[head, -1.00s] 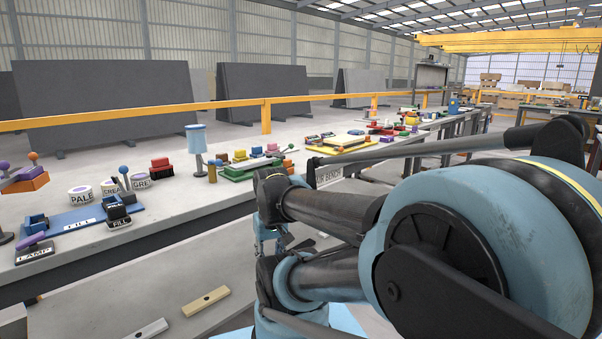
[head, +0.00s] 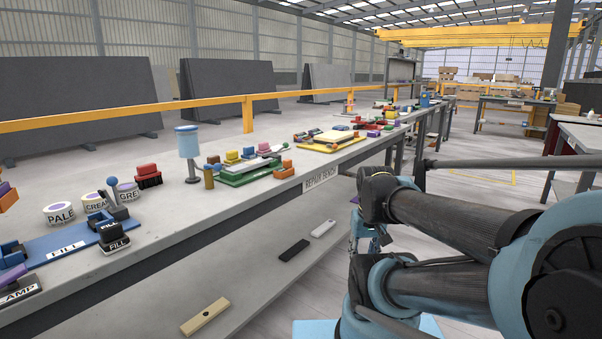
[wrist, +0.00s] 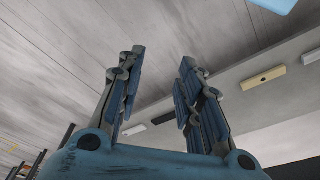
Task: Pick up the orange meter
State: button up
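I cannot pick out a thing that is clearly an orange meter. A small orange block (head: 284,170) sits at the bench's front edge, right of the green board, too small to identify. Another orange piece (head: 6,199) is cut off at the left edge. My gripper (wrist: 160,65) is open and empty in the wrist view, its two blue fingers apart over a grey floor. In the head view my folded arm fills the right side, away from the bench top.
The repair bench (head: 319,180) runs away along the left, crowded with cans, stamps and trays. Loose bars, including a beige bar (head: 205,316), lie on the lower shelf. Open floor lies right of the bench.

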aim_at(284, 168)
jog(key=shift+d, duration=0.2)
jog(key=shift+o, duration=0.6)
